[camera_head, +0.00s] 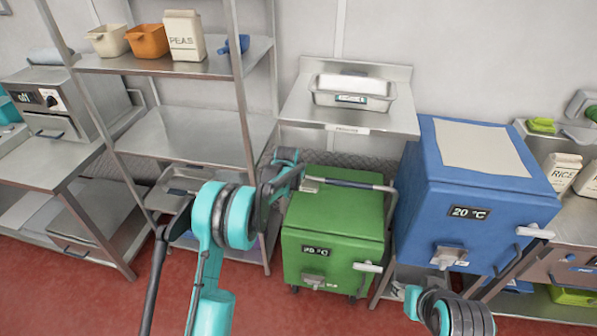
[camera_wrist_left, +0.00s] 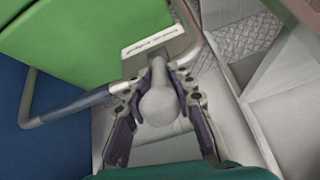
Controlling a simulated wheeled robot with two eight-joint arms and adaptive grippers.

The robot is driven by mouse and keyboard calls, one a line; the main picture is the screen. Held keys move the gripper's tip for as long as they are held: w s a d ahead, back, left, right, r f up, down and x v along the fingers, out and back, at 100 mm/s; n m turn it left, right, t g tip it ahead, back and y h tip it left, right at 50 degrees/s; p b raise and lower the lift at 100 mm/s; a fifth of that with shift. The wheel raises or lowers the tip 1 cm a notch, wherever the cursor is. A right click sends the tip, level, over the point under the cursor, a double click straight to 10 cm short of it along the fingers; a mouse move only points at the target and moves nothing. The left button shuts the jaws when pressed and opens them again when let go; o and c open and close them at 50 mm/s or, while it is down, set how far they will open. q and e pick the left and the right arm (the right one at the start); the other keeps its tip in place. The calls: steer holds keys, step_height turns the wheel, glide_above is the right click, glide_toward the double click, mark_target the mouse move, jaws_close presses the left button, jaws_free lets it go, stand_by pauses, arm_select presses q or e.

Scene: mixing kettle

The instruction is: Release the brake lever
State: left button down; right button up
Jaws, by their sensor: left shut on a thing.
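The green wheeled box (camera_head: 333,222) shows a 25 °C display, and a metal push bar (camera_head: 352,184) runs along its back. In the left wrist view a pale grey lever with a rounded knob (camera_wrist_left: 163,105) sits beside a labelled plate (camera_wrist_left: 155,49) at the bar (camera_wrist_left: 75,108). My left gripper (camera_head: 292,182) is at the back left of the green box. Its fingers (camera_wrist_left: 160,112) are shut on the lever, one on each side of it. The lever is mostly hidden by the gripper in the head view. My right gripper is out of view; only part of that arm shows.
A blue box (camera_head: 478,215) reading 20 °C stands close on the right. A metal shelf rack (camera_head: 180,135) is on the left, and a metal table (camera_head: 345,117) with a tray (camera_head: 352,98) stands behind. Red floor (camera_head: 255,300) is clear in front.

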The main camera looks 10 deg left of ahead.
arm_select(q)
steer(key=shift+w+r+g+p, duration=0.4)
steer(key=shift+w+r+g, duration=0.15)
steer(key=shift+g, duration=0.35)
steer(key=c, duration=1.7)
jaws_free()
steer(key=shift+w+f+g, duration=0.1)
steer(key=shift+w+g, duration=0.1)
steer(key=shift+g, duration=0.2)
steer(key=o, duration=0.5)
steer(key=shift+f, duration=0.3)
steer(key=shift+s+r, duration=0.1)
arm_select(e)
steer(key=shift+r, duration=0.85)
arm_select(q)
steer(key=shift+r, duration=0.1)
